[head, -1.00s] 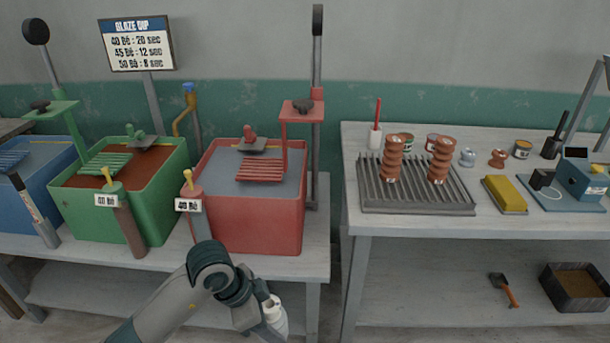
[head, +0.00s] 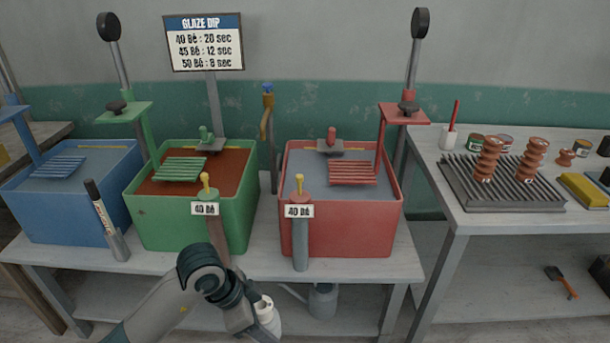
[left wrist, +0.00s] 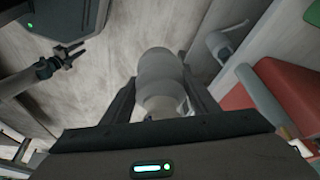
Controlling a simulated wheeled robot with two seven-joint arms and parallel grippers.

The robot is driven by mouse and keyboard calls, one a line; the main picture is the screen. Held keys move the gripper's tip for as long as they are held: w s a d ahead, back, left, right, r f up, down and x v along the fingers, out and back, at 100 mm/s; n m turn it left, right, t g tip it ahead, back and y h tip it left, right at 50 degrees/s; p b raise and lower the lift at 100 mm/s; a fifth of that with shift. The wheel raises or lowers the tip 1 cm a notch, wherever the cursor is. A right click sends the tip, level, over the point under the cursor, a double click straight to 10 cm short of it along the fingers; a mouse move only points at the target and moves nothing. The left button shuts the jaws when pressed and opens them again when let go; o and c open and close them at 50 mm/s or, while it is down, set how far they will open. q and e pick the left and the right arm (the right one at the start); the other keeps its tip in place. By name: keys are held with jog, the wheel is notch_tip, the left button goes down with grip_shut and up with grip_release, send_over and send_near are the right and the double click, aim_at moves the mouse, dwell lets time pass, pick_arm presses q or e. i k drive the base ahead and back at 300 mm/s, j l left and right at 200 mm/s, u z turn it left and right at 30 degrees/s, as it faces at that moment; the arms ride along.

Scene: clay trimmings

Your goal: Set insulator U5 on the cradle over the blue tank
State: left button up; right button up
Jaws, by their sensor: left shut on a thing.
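The blue tank (head: 75,215) stands at the left end of the dip bench. Its blue slatted cradle (head: 56,167) hangs over the grey liquid from a blue arm and looks empty. My left gripper (head: 258,316) is shut on a white insulator (head: 268,318), low in front of the bench, to the right of and nearer than the blue tank. The insulator also shows pale between the two fingers in the left wrist view (left wrist: 160,78); no U5 mark is readable. My right gripper (left wrist: 77,50) shows small in the left wrist view, its fingers apart and empty.
A green tank (head: 190,220) and a red tank (head: 340,225) stand right of the blue one, with upright posts along the front. Brown insulators (head: 487,160) stand on a ribbed rack (head: 470,195) at right.

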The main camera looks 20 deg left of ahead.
aim_at(65, 166)
jog(key=j, duration=0.55)
jog(key=k+j, duration=0.15)
jog(key=j, duration=3.45)
